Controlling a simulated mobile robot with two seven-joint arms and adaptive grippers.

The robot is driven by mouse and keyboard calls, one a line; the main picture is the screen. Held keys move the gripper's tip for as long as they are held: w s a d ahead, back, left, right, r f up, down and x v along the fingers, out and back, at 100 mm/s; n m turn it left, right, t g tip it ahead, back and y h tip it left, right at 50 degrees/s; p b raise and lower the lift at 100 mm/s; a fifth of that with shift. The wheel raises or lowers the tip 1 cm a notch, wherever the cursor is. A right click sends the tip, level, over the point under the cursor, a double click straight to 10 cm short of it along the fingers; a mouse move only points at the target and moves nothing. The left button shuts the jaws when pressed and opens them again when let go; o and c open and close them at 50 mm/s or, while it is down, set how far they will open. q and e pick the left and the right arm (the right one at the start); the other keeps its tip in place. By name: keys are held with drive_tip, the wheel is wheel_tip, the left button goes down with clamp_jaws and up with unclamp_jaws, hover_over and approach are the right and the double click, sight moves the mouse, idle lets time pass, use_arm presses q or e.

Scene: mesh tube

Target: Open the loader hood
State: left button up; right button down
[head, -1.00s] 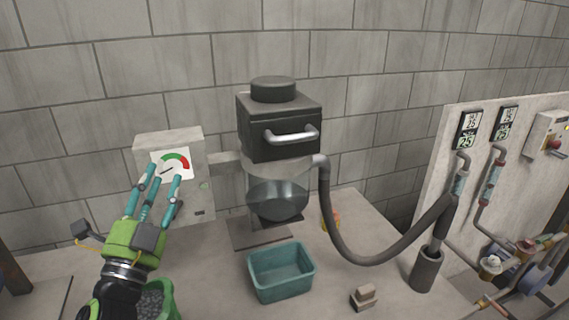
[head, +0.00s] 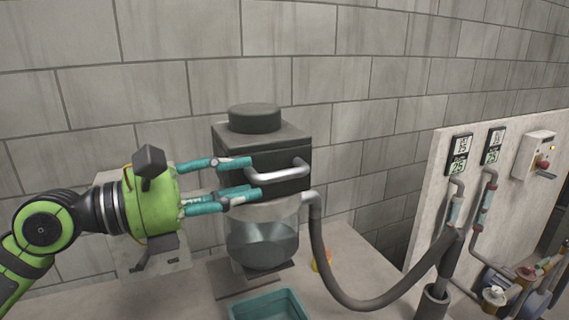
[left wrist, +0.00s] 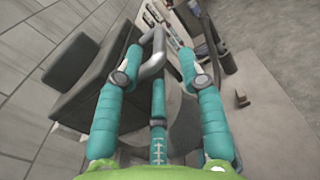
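The loader hood (head: 262,143) is a dark box with a round cap on top and a silver bar handle (head: 285,172) across its front. It sits closed above a clear rounded vessel (head: 262,243). My left gripper (head: 252,178) is level with the handle, at its left end, with its teal fingers spread apart. In the left wrist view the handle (left wrist: 154,62) lies between the open fingertips (left wrist: 160,68), and the dark hood (left wrist: 82,88) is at the left. I cannot tell whether a finger touches the handle. My right gripper is in neither view now.
A grey hose (head: 352,300) curves from the vessel to the right. A teal bin (head: 268,306) stands on the table below. A panel with gauges (head: 432,190) and pipes is at the right. A brick wall (head: 350,40) stands behind.

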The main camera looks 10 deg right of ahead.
sight(268, 178)
use_arm(q)
drive_tip(key=p+x, duration=0.2)
drive_tip(key=x, duration=0.4)
drive_tip(key=shift+w+d+r, duration=0.1)
drive_tip(key=shift+d, duration=0.1)
drive_tip(key=shift+w+d+p, duration=0.1)
drive_tip(key=shift+d+p, duration=0.2)
drive_tip(key=shift+d, duration=0.25)
clamp_jaws()
